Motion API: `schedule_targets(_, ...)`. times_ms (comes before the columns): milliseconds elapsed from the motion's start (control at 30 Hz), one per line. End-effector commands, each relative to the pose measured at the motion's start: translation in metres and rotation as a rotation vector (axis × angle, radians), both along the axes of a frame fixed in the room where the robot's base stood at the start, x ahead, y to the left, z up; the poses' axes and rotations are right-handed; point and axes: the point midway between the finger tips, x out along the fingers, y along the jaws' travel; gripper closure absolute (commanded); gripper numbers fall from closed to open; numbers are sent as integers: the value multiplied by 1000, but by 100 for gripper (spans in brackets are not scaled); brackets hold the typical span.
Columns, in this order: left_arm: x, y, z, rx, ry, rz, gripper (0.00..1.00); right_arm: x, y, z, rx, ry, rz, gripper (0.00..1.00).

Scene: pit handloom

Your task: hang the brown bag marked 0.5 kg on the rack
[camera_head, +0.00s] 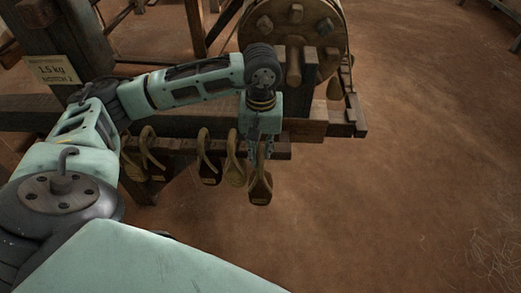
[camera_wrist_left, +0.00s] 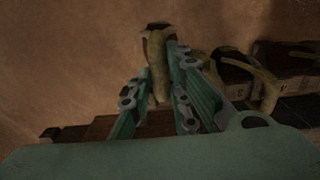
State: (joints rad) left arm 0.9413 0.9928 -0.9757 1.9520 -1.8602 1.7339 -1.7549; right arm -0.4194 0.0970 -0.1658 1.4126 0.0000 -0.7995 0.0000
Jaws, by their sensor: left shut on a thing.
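My left gripper (camera_head: 262,155) points down near the right end of the wooden rack rail (camera_head: 180,147). It is shut on the pale strap of a brown bag (camera_head: 261,189). The bag hangs below the fingers, with a small label too small to read. In the left wrist view, the strap (camera_wrist_left: 157,72) lies between the fingertips of the left gripper (camera_wrist_left: 161,70). Whether this strap touches a peg of the rack is hidden by the fingers. My right gripper is in neither view.
The loom's wooden wheel (camera_head: 300,35) stands behind. The floor at right is open.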

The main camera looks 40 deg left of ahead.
Motion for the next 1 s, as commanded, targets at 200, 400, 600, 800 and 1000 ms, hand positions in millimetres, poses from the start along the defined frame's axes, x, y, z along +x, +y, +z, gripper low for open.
schedule_targets(200, 15, 9, -3, -1, -4, 1, 100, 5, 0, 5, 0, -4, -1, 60)
schedule_targets(400, 28, 16, -6, -1, -3, 1, 100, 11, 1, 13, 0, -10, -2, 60)
schedule_targets(600, 41, 24, -7, 0, -5, 0, 100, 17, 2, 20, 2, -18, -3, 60)
schedule_targets(800, 54, 33, -7, 0, -4, 0, 100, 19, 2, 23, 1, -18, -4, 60)
schedule_targets(1000, 67, 40, -7, 0, -4, 0, 100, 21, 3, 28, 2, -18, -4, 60)
